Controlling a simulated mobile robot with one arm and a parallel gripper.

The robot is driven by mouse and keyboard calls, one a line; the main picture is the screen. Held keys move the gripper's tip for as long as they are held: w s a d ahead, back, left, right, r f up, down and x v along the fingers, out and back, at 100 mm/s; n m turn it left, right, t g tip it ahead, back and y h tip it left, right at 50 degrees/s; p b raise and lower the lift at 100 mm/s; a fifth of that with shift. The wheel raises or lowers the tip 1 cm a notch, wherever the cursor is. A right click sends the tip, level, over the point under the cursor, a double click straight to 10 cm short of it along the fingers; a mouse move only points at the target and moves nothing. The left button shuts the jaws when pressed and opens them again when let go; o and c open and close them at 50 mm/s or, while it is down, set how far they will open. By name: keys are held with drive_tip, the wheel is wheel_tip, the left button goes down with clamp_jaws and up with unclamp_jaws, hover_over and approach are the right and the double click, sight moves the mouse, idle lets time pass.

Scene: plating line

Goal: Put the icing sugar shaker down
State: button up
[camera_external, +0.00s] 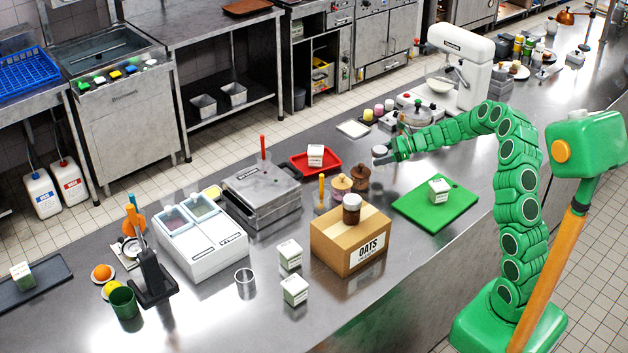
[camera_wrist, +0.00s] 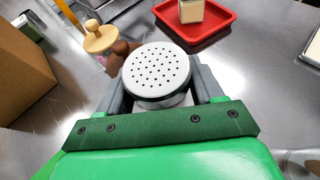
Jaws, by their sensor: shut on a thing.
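The icing sugar shaker (camera_wrist: 156,70) has a round white top with many small holes. It shows in the middle of the wrist view, top facing the camera. My gripper (camera_wrist: 160,88) is shut on it, with a grey finger on each side. In the external view my gripper (camera_external: 384,159) reaches left over the steel counter (camera_external: 385,280), and the shaker (camera_external: 380,150) shows small and pale at its end. The shaker's lower part is mostly hidden. I cannot tell whether its base touches the counter.
A red tray (camera_external: 297,162) with a small carton lies to the left. A brown pot (camera_external: 361,179) and a wooden-topped jar (camera_external: 341,188) stand close by. A cardboard OATS box (camera_external: 335,238) and a green board (camera_external: 412,207) are nearer the front. Bare counter lies between them.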

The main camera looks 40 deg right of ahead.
drive_tip(key=shift+w+f, duration=0.3)
drive_tip(key=shift+f, duration=0.1)
drive_tip(key=shift+w+d+f, duration=0.1)
drive_tip(key=shift+f, duration=1.4)
drive_tip(key=shift+f, duration=0.15)
drive_tip(key=o, duration=0.9)
